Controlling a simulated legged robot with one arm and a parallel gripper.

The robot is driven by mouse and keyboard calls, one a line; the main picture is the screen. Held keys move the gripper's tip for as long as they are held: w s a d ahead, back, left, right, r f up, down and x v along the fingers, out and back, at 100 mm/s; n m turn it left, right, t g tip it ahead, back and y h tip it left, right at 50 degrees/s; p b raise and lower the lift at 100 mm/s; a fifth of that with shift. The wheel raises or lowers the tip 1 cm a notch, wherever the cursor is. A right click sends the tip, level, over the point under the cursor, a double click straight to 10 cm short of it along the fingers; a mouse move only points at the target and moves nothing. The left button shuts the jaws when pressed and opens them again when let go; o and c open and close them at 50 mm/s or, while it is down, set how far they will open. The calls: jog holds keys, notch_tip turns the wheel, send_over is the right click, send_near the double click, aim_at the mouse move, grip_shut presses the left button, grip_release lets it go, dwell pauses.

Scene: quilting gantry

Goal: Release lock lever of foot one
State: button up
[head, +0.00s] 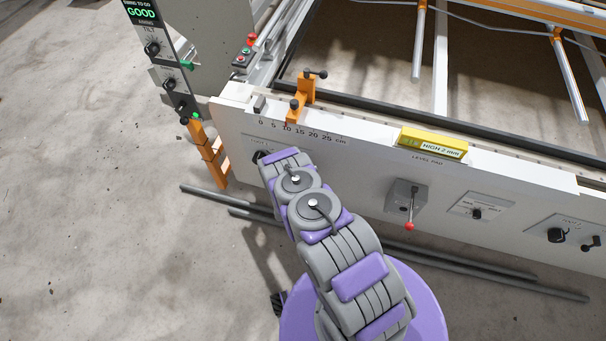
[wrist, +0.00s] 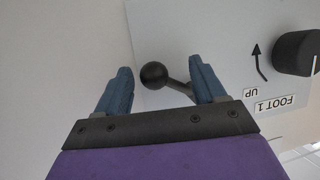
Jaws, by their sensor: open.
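In the wrist view my gripper (wrist: 160,88) is open, its two blue fingers apart. The lock lever of foot one (wrist: 153,76) shows as a black ball on a short dark stem. The ball sits between the fingertips, nearer the left one in the picture; the stem runs to the right finger and passes partly out of sight there. I cannot tell whether either finger touches it. A black foot one knob (wrist: 296,53) is on the white panel to the right, by the labels "FOOT 1" and "UP". In the head view my arm hides the lever and most of my gripper.
The white gantry panel (head: 350,165) carries a level pad lever with a red ball (head: 409,225), a yellow level display (head: 433,142) reading "HIGH 2 mm", and another knob (head: 556,235) at right. Orange brackets (head: 302,95) stand on top. Grey rods (head: 450,262) lie on the floor below.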

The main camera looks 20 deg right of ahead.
grip_shut()
dwell(0.6)
